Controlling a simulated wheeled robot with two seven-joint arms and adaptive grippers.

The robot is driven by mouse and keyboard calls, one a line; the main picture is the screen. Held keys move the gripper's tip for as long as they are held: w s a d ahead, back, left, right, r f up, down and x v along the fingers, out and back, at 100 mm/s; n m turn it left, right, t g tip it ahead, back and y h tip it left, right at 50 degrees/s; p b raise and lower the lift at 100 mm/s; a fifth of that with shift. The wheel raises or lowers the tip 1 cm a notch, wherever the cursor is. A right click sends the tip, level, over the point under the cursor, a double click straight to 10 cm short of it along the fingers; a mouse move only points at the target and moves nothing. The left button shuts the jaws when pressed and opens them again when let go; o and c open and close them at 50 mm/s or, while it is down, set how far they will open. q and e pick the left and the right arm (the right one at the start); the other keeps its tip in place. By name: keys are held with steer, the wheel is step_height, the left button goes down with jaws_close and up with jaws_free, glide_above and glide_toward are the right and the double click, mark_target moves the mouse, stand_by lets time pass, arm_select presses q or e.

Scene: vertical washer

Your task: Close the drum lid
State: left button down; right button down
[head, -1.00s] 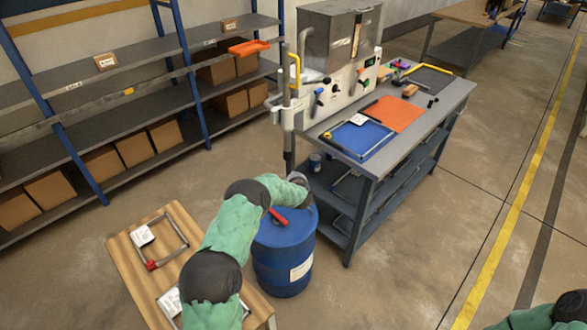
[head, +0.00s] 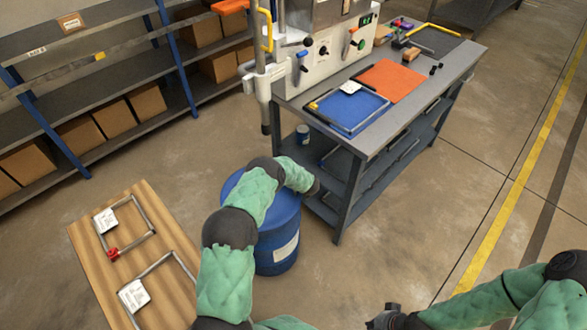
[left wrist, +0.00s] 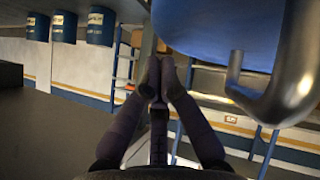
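The blue drum (head: 278,250) stands on the floor right of the wooden table, with a white label on its side. My left arm bends across its top and hides much of it, including any lid fittings. My left gripper is hidden in the head view. In the left wrist view my left gripper (left wrist: 161,72) has its fingertips together, with nothing visible between them. A blue curved surface (left wrist: 215,30) and a bent grey metal bar (left wrist: 285,90) are close at upper right. My right gripper (head: 384,318) is at the bottom edge, away from the drum; its fingers are unclear.
The wooden table (head: 150,200), left of the drum, holds metal frames and white papers. A grey workbench (head: 362,148) with blue and orange mats stands behind right. Shelves (head: 100,95) with boxes line the left. The floor at right is clear.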

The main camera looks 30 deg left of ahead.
arm_select(q)
steer(key=shift+w+f+b, duration=0.1)
steer(key=shift+f+b, duration=0.25)
steer(key=shift+f, duration=0.4)
arm_select(e)
steer(key=shift+w+f, duration=0.1)
steer(key=shift+f, duration=0.45)
